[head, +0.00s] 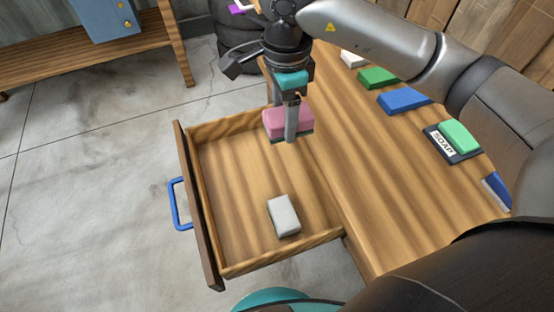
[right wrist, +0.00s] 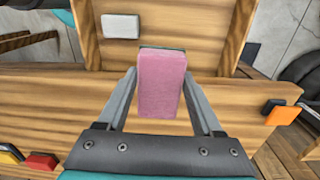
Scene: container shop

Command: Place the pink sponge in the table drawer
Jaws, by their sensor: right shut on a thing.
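The pink sponge (head: 287,121) has a dark underside and is held in my right gripper (head: 291,122), above the far right part of the open table drawer (head: 225,262). In the right wrist view the sponge (right wrist: 162,84) sits between the two fingers of the gripper (right wrist: 162,90). The drawer is pulled out to the left of the wooden table (head: 372,185) and has a blue handle (head: 174,204). A white block (head: 284,215) lies inside the drawer near its front right; it also shows in the right wrist view (right wrist: 120,26). My left gripper is not in view.
A wooden bench (head: 100,42) with a blue box stands at the back left. Most of the drawer floor is bare.

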